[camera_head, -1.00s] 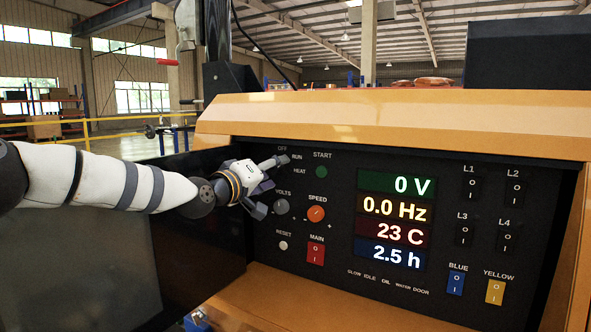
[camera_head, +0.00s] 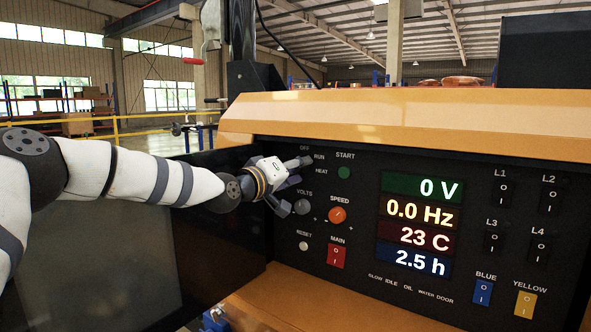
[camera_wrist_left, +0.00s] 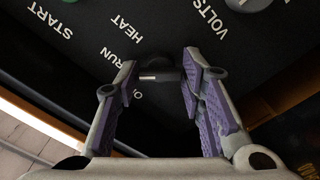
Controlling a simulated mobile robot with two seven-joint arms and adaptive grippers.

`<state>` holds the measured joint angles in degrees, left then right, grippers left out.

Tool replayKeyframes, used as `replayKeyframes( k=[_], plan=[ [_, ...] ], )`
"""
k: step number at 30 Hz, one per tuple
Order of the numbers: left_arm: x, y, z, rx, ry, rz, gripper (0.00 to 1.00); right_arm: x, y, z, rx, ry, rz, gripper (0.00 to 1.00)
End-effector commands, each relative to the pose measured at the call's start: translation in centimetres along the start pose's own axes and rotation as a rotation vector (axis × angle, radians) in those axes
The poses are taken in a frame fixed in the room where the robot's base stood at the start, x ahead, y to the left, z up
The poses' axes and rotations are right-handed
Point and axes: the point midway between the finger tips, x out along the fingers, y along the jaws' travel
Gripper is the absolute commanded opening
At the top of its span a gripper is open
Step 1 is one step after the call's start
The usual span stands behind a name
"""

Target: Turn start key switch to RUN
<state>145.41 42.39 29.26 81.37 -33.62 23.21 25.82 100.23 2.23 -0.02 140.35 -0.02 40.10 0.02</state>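The start key switch (camera_wrist_left: 162,72) is a dark knob with a short pale mark, seen in the left wrist view between my left gripper's fingers (camera_wrist_left: 160,82). The labels HEAT, RUN and a partly hidden OFF run beside it. The pale mark points left, toward the RUN and OFF side; I cannot tell exactly which. The fingers stand apart, one on each side of the knob, with gaps showing. In the head view my left gripper (camera_head: 300,184) is at the panel's upper left and hides the switch. My right gripper is not in view.
The black control panel (camera_head: 355,273) has a green START button (camera_head: 344,172), a VOLTS knob (camera_head: 302,207), an orange SPEED knob (camera_head: 337,215) and a red MAIN switch (camera_head: 336,256) close by. A yellow hood (camera_head: 420,115) overhangs it. An open dark door (camera_head: 225,225) stands at left.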

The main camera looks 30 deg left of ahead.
Motion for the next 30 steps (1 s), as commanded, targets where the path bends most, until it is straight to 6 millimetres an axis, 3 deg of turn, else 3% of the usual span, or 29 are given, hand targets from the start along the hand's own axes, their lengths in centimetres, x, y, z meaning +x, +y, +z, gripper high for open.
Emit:
replayKeyframes(
  k=[11,21,30],
  plan=[
    [-0.3,0.0,0.0,-0.001,0.0,0.0,0.53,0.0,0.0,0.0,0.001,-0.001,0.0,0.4],
    [-6.5,0.1,-0.1,-0.002,0.001,0.002,0.53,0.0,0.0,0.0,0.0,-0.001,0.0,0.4],
    [-7.5,0.0,0.1,0.0,-0.001,0.0,0.53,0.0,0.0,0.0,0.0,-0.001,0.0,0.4]
  ],
)
